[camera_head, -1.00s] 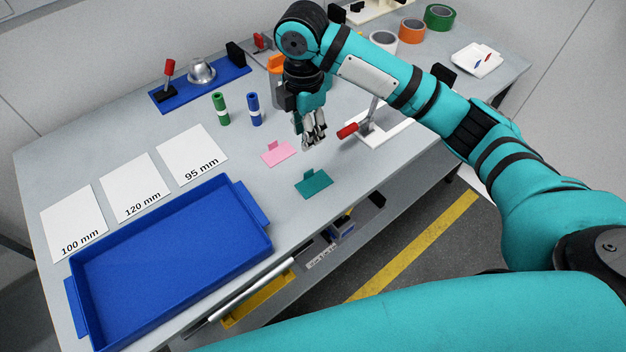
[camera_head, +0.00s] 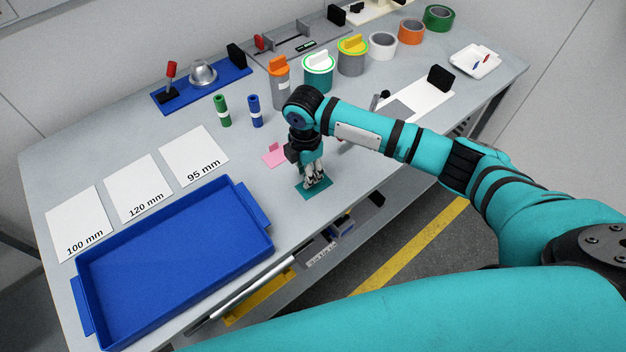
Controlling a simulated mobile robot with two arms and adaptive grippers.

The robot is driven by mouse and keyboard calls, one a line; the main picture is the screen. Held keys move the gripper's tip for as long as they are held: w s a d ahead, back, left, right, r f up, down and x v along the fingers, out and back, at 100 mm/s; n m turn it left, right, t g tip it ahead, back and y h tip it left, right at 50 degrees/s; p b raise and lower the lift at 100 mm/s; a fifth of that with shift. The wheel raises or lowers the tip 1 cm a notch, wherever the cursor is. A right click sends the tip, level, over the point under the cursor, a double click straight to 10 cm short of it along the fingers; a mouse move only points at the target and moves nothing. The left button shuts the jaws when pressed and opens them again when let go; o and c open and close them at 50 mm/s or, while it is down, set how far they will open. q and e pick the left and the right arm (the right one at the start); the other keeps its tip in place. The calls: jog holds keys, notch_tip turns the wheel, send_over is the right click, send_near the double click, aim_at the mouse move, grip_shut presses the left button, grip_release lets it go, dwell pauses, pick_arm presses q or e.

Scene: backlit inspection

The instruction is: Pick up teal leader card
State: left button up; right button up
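The teal leader card (camera_head: 312,195) lies flat near the front edge of the workbench. My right gripper (camera_head: 315,182) is directly over it, pointing down, with its fingertips at the card's upright tab. The fingers hide the tab, so I cannot tell whether they are closed on it. The card appears to rest on the table. My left gripper is not in view.
A pink card (camera_head: 271,158) lies just left of my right gripper. A blue tray (camera_head: 176,262) fills the front left, with white labelled sheets (camera_head: 137,188) behind it. Green (camera_head: 222,111) and blue (camera_head: 254,111) rolls stand further back. Canisters (camera_head: 318,72) and tape rolls line the rear.

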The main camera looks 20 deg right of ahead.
jog(key=shift+f, duration=0.25)
grip_shut()
jog(key=shift+r, duration=0.15)
